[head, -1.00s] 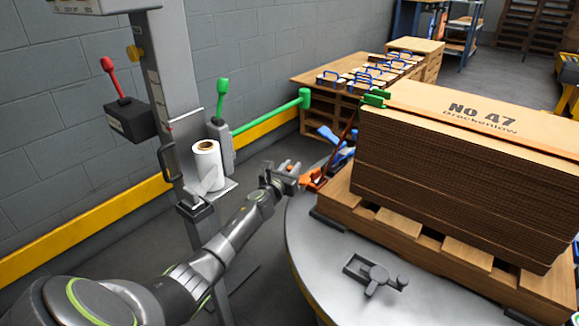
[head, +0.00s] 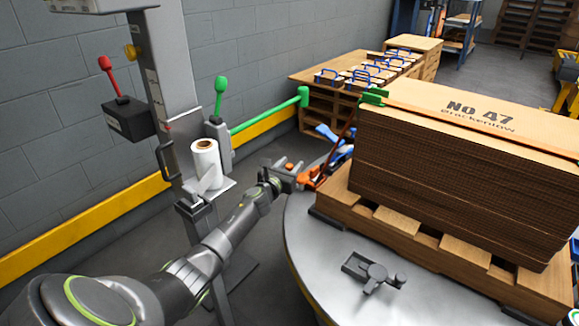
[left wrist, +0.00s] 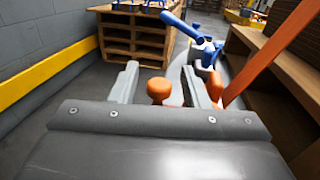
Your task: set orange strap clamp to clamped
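The orange strap clamp (head: 315,178) sits at the left edge of the pallet beside the cardboard stack. An orange strap rises from it to the stack's top. In the left wrist view its round orange knob (left wrist: 159,91) shows between my fingers, with gaps on both sides. More orange clamp body (left wrist: 215,86) is just outside the right finger. My left gripper (head: 296,172) is open at the clamp; it also shows in the left wrist view (left wrist: 161,86). The clamp's lower part is hidden behind my gripper.
The cardboard stack (head: 450,170) stands on a pallet on a round grey turntable (head: 330,265). A blue clamp (head: 338,148) lies just beyond the orange one. A post with a white film roll (head: 206,165) and a green-handled bar (head: 265,115) stands at left.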

